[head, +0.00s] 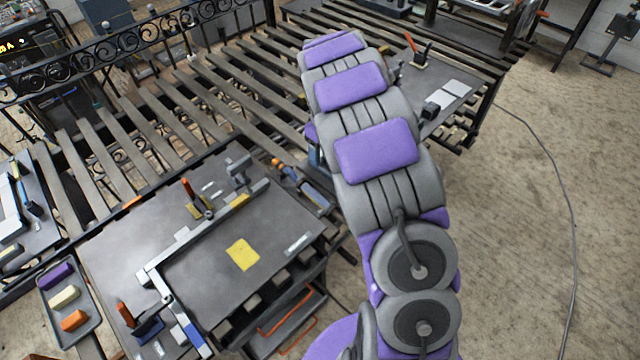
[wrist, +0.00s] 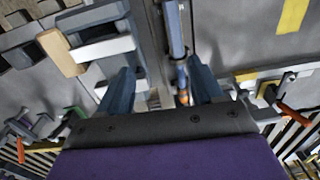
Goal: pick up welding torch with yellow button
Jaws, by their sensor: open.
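A slim blue-grey, torch-like tool (head: 305,188) with an orange end lies near the far right corner of the dark work table (head: 215,295). In the wrist view, a blue-grey tube with a copper-coloured part (wrist: 177,40) runs between and beyond my fingers; it looks like the same tool. I cannot make out a yellow button. My gripper (wrist: 162,88) is open, its two dark blue fingers apart on either side of the tube's lower part. I cannot tell whether they touch it. In the head view my arm hides most of the gripper.
A yellow note (head: 242,254) and a metal square (head: 200,235) lie on the table. Orange-handled clamps (head: 190,190) stand on it. A tray (head: 88,325) of coloured blocks is at the left. Slatted bench (head: 175,110) lies behind; a cable (head: 570,210) crosses the open floor at right.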

